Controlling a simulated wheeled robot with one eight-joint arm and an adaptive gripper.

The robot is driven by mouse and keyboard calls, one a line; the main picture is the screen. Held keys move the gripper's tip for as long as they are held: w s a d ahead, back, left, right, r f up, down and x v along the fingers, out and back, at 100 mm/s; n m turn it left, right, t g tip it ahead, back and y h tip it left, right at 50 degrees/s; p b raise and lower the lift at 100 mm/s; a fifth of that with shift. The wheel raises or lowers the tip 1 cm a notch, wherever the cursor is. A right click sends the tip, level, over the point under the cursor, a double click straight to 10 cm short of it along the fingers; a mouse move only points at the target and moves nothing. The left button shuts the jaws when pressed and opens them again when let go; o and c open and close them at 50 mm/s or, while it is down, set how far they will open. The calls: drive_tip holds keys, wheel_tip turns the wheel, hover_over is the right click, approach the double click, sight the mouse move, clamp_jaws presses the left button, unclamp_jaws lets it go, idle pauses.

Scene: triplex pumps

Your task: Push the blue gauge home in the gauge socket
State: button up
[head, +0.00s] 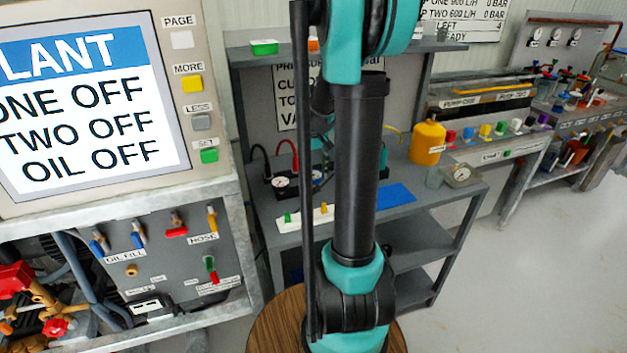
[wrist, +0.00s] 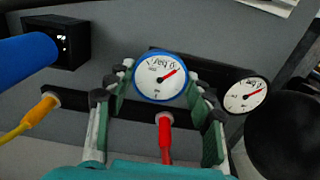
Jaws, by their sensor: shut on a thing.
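The blue gauge (wrist: 160,76) has a white round face, a blue rim and a red needle, and shows in the upper middle of the wrist view. A second gauge with a black rim (wrist: 245,95) stands to the right, close to the right finger. In the head view my arm hides most of the gripper at the bench.
A red plug (wrist: 165,140) stands between my fingers, and a yellow plug (wrist: 42,108) is at the left. A blue cylinder (wrist: 25,50) and a dark box (wrist: 68,42) lie further left. On the bench are a white rack (head: 300,219) and a yellow container (head: 427,143).

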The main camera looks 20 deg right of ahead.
sight(313, 174)
drive_tip(key=shift+r, duration=3)
drive_tip(key=shift+c, duration=0.2)
drive_tip(key=shift+w, duration=0.1)
